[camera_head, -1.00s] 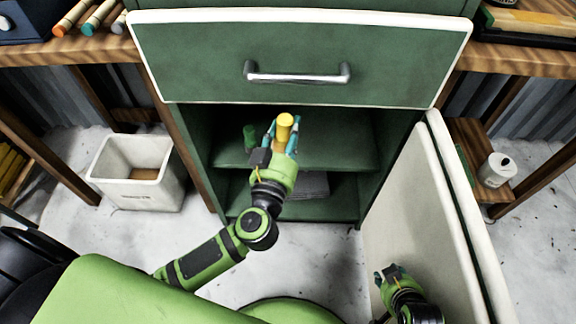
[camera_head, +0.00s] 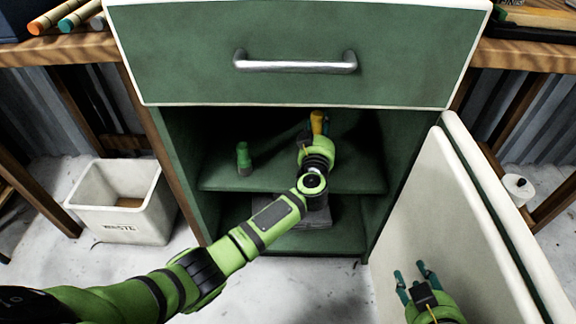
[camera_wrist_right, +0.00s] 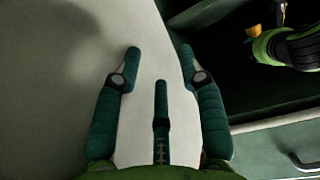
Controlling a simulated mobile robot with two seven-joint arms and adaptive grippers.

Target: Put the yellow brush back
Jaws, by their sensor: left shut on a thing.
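The yellow brush (camera_head: 317,122) stands roughly upright in my left gripper (camera_head: 318,128), inside the open green cabinet (camera_head: 350,177) above its upper shelf. My left gripper is shut on it; my own wrist hides the brush's lower part, so I cannot tell whether it touches the shelf. A yellow piece also shows at the top right of the right wrist view (camera_wrist_right: 279,12). My right gripper (camera_head: 414,273) is open and empty, close to the white cabinet door (camera_head: 440,215). In the right wrist view its fingers (camera_wrist_right: 160,75) are spread in front of the door's pale surface.
A green object (camera_head: 243,158) stands on the upper shelf, left of my left gripper. A grey block (camera_head: 312,214) lies on the lower shelf. A closed drawer (camera_head: 290,88) is above the opening. A white waste bin (camera_head: 125,205) stands on the floor at left.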

